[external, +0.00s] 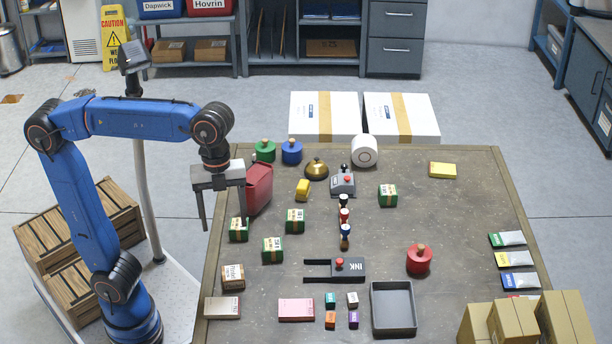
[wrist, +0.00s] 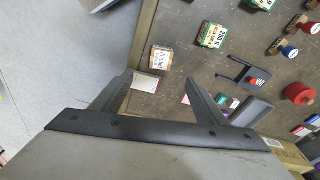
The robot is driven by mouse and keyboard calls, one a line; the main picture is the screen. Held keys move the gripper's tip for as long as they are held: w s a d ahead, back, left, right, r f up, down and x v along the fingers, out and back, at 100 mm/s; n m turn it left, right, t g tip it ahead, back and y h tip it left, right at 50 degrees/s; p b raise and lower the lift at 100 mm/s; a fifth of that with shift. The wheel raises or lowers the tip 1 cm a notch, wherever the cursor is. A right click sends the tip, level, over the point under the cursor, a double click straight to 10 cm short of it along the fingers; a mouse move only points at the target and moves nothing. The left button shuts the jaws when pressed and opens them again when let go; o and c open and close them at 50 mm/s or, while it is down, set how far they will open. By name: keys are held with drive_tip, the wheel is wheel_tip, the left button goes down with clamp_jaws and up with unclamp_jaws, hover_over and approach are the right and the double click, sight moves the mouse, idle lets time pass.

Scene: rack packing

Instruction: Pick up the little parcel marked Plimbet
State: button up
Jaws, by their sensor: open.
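A small brown parcel (external: 233,277) with a white label stands near the left edge of the table; its print is small but looks like Plimbet. It also shows in the wrist view (wrist: 160,58), beyond and between my fingertips. My gripper (external: 223,221) is open and empty, raised above the left side of the table, farther back than the parcel. In the wrist view both fingers of my gripper (wrist: 158,84) are spread apart, and nothing is between them. The parcel is not touched by either finger.
Green-and-white boxes (external: 272,250) stand right of and behind the parcel. A flat brown-and-white box (external: 222,308) lies in front of it. A red container (external: 259,190) stands beside my gripper. A black stamp holder (external: 320,269) and grey tray (external: 393,328) lie farther right.

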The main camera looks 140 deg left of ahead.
hover_over(233, 272)
drive_tip(key=s, duration=0.1)
drive_tip(key=f, duration=0.7)
drive_tip(key=a+f, duration=0.1)
drive_tip(key=f, duration=0.3)
drive_tip(key=shift+f, duration=0.15)
drive_tip(key=shift+w+d+f, duration=0.15)
drive_tip(key=shift+f, duration=0.75)
drive_tip(key=shift+w+d+f, duration=0.15)
drive_tip(key=shift+d+f, duration=0.05)
drive_tip(key=shift+f, duration=0.7)
drive_tip(key=shift+w+d+f, duration=0.15)
drive_tip(key=shift+f, duration=0.75)
drive_tip(key=c, duration=1.2)
drive_tip(key=shift+r, duration=0.1)
